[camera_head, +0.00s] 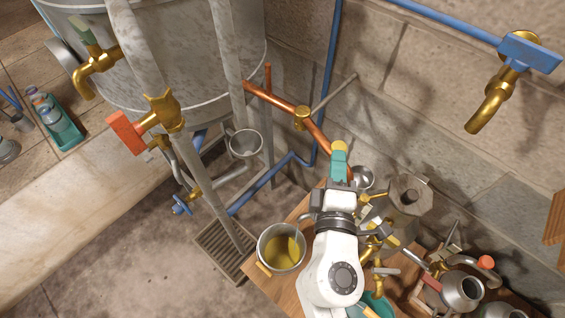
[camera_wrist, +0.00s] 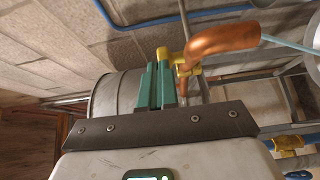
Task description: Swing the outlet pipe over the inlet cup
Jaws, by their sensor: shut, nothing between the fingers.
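The copper outlet pipe (camera_head: 318,133) runs from the left past a brass fitting (camera_head: 301,117) toward my gripper (camera_head: 339,150). In the wrist view its bent end (camera_wrist: 222,41) turns downward, just right of my green fingertips (camera_wrist: 158,70). My gripper is shut and empty, close beside the pipe end; I cannot tell whether they touch. A small round metal cup (camera_head: 364,177), probably the inlet cup, shows just right of my gripper, partly hidden by it. A grey metal vessel (camera_head: 408,194) stands right of that; a grey cylinder (camera_wrist: 104,96) shows left of my fingers in the wrist view.
A pot of yellow liquid (camera_head: 281,249) stands on the wooden table (camera_head: 262,285). A metal mug (camera_head: 246,143) is by the still's legs. Metal pots and brass fittings crowd the right. The stone wall (camera_head: 410,110) and a blue pipe (camera_head: 328,70) are behind.

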